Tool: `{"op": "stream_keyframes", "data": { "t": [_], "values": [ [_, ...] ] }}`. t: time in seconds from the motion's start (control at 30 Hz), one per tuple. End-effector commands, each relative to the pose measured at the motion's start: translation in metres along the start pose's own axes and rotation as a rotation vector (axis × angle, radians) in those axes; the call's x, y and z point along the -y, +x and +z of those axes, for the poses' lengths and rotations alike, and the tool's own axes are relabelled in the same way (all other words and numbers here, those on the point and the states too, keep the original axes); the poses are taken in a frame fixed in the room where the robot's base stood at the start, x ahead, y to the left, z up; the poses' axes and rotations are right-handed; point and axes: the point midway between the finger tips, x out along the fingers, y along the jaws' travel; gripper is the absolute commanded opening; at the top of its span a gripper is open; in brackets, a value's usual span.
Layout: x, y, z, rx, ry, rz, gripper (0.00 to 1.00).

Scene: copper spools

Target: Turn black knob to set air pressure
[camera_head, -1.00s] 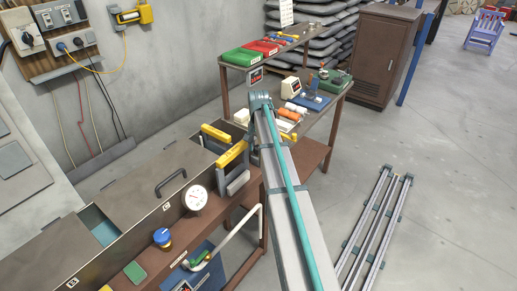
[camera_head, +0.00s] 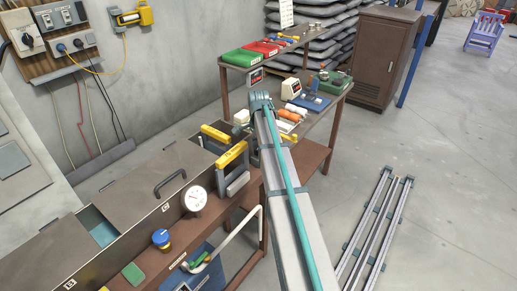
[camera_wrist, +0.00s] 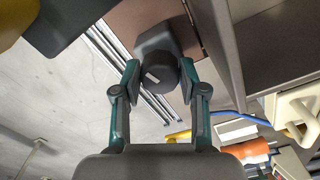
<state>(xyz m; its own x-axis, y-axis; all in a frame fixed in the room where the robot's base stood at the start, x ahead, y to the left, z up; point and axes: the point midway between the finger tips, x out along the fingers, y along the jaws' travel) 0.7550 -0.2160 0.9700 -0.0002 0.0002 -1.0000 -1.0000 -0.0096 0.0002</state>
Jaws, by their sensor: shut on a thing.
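In the wrist view a round black knob (camera_wrist: 161,74) with a short white mark on its face sits on a dark grey body (camera_wrist: 160,38). My gripper (camera_wrist: 160,82) has its two teal and grey fingers closed against the knob's left and right sides. The white mark lies left of the knob's middle and is tilted. In the head view the arm covers my fingers, and I cannot make out the knob there. A round white dial gauge (camera_head: 194,198) stands on the brown bench; its reading is too small to tell.
A blue-topped knob (camera_head: 161,238) and a green pad (camera_head: 133,273) are on the bench front. Yellow-topped grey blocks (camera_head: 232,155) stand close left of the arm. A side table behind holds small tools and orange rolls (camera_head: 290,114). Metal rails (camera_head: 378,230) lie on the floor at right.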

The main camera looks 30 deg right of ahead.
Motion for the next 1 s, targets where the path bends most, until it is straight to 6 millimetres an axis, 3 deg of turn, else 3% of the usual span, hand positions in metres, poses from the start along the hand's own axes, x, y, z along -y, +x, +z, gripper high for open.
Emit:
{"op": "stream_keyframes", "data": {
  "t": [0.47, 0.5, 0.63, 1.0],
  "values": [
    [0.0005, -0.0005, -0.0006, -0.001, 0.018, -0.001, 0.07],
    [0.0005, -0.0005, -0.0006, -0.001, 0.017, -0.001, 0.44],
    [0.0005, -0.0004, -0.0005, -0.001, 0.017, -0.001, 0.65],
    [0.0003, -0.002, -0.0002, 0.0, 0.017, 0.0, 0.68]
  ]
}}
